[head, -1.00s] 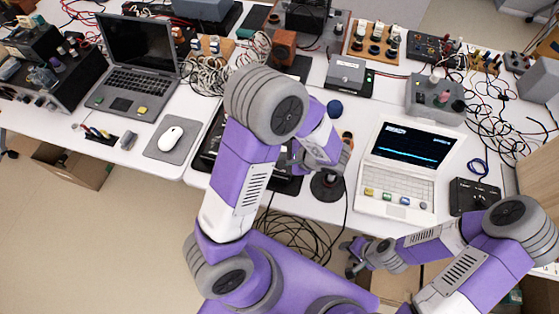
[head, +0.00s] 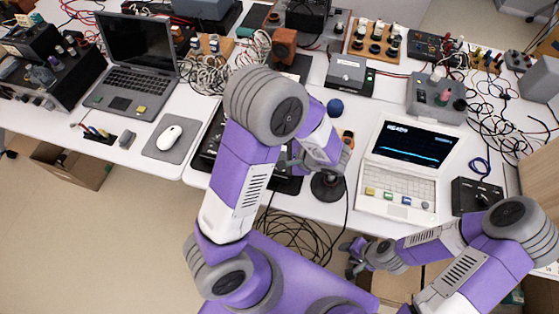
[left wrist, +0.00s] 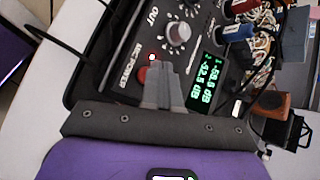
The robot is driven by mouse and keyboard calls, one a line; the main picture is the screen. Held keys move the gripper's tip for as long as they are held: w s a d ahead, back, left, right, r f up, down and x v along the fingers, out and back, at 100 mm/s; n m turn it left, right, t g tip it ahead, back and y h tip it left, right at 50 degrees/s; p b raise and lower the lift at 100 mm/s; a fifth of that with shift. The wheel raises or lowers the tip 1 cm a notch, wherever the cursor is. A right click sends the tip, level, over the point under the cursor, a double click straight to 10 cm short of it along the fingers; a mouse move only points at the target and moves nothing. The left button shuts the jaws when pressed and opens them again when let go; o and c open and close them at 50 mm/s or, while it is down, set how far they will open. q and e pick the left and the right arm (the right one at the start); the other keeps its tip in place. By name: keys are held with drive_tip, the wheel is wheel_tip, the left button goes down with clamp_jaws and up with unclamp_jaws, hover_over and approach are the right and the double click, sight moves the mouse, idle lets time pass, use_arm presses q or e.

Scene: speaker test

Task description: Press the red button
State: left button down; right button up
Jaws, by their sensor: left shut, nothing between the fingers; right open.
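The black mic-power box (head: 207,145) lies on the white table, mostly hidden by my left arm in the head view. My right gripper (head: 351,258) is open and empty, low in front of the table edge.
A white laptop (head: 402,165) stands right of my left arm, and a black microphone base (head: 327,186) is between. A mouse (head: 170,136) on a grey pad and a grey laptop (head: 135,65) are on the left. Cables and instruments crowd the back.

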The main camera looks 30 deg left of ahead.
use_arm(q)
drive_tip(key=shift+f+b, duration=0.45)
drive_tip(key=shift+b, duration=0.1)
idle(0.5)
drive_tip(key=shift+r, duration=0.15)
drive_tip(key=shift+r+p, duration=0.7)
drive_tip(key=shift+r, duration=0.15)
wheel_tip(320, 180, up, 6)
drive_tip(key=p, duration=0.4)
idle(0.5)
